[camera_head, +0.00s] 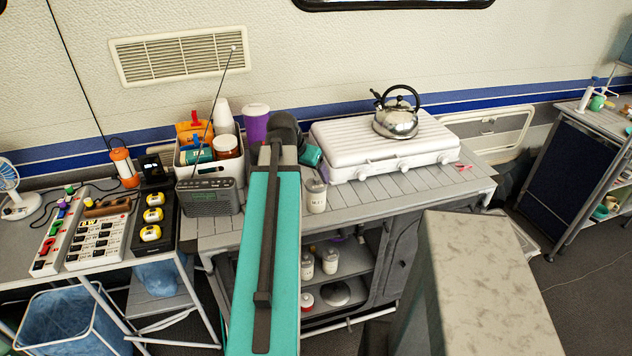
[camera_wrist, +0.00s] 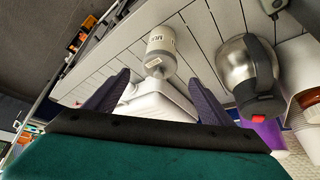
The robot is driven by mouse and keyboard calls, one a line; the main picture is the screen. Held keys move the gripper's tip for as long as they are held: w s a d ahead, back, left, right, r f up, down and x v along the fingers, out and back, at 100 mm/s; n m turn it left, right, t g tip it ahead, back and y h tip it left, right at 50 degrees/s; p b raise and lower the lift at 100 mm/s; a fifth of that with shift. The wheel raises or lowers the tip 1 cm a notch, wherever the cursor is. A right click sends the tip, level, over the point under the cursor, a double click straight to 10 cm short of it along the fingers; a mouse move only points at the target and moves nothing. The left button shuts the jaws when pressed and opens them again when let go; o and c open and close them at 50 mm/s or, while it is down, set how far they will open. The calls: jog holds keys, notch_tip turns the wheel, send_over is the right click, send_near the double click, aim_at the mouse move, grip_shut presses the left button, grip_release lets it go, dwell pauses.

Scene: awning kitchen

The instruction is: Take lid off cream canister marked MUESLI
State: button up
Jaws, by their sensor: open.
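The cream canister (camera_head: 316,199) stands upright on the slatted table, just right of my arm, with its pale lid (camera_head: 316,184) on top. In the wrist view the canister (camera_wrist: 161,50) shows dark lettering, of which only the start, like "MU", is readable. My gripper (camera_wrist: 158,78) is open and empty, its two dark fingers spread apart. The canister appears beyond the fingertips, roughly centred between them, not touched. In the head view my teal arm hides the fingers.
A white stove (camera_head: 385,147) with a steel kettle (camera_head: 397,118) stands right of the canister. A steel vessel with a black top (camera_wrist: 247,75) is close to the right finger in the wrist view. A radio (camera_head: 210,197) and purple cup (camera_head: 256,122) are left. More canisters (camera_head: 330,261) sit on the shelf below.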

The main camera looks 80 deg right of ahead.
aim_at(314, 179)
jog(key=shift+d+f, duration=0.1)
jog(key=shift+p+x, duration=0.75)
jog(key=shift+x, duration=0.35)
jog(key=shift+p+x, duration=0.35)
jog(key=shift+x, duration=1)
jog(key=shift+d, duration=0.1)
jog(key=c, duration=1.1)
